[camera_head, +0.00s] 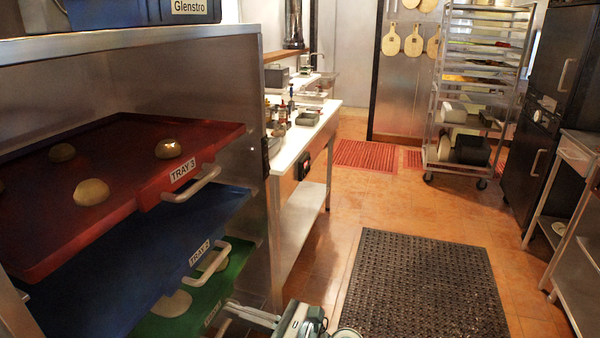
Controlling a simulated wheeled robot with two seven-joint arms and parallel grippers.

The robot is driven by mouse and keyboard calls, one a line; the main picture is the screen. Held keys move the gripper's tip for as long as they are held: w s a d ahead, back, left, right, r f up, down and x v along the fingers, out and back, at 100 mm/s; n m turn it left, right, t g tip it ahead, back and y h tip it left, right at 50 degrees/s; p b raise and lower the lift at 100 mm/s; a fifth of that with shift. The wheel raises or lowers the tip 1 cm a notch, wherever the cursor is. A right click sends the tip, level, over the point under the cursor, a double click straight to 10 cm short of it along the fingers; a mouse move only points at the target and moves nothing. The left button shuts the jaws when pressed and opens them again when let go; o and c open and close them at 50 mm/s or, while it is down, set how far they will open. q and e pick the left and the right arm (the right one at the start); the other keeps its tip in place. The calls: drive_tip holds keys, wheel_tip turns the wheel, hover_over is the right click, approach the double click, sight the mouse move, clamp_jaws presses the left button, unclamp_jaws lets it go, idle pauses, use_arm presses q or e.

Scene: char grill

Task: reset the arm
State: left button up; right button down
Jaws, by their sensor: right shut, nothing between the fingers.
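My right gripper (232,312) shows at the bottom edge, left of the middle. It is shut and empty, its fingers pointing left close to the front of the lowest, green tray (237,262). The picture does not show clearly whether they touch it. Part of my right arm is cut off by the bottom edge. My left gripper is not in view.
A steel rack at left holds a red tray (110,216) labelled TRAY 3 with dough balls (91,192), above a blue tray (130,262). A white-topped table (318,128) stands behind. A black floor mat (420,290) lies on open floor; a wheeled rack (433,100) stands beyond.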

drive_tip(key=w+d+f+m+t+h, duration=0.45)
drive_tip(key=d+f+m+t, duration=0.65)
drive_tip(key=m, duration=0.8)
drive_tip(key=s+d+f+m+g+h, duration=0.1)
drive_tip(key=s+d+f+m+h, duration=0.15)
drive_tip(key=d+f+m, duration=0.55)
drive_tip(key=s+d+f+m+g+h, duration=0.1)
drive_tip(key=d+f+m+g+h, duration=0.25)
drive_tip(key=f, duration=0.75)
drive_tip(key=s+d+f+m+g+h, duration=0.1)
drive_tip(key=s+d+f+m, duration=0.3)
drive_tip(key=s+f, duration=0.4)
drive_tip(key=s+d+f+m+g+h, duration=0.2)
drive_tip(key=s+d+f+m, duration=0.2)
drive_tip(key=s+f+m, duration=0.3)
drive_tip(key=s+d+f+m+g+h, duration=0.2)
drive_tip(key=s+d+f+m, duration=0.2)
drive_tip(key=s+f, duration=0.6)
drive_tip(key=s+m, duration=0.2)
drive_tip(key=s, duration=0.2)
drive_tip(key=shift+s+d+g, duration=0.15)
drive_tip(key=shift+s+g, duration=0.1)
drive_tip(key=shift+g, duration=0.1)
drive_tip(key=shift+f+h, duration=0.1)
drive_tip(key=shift+h, duration=0.15)
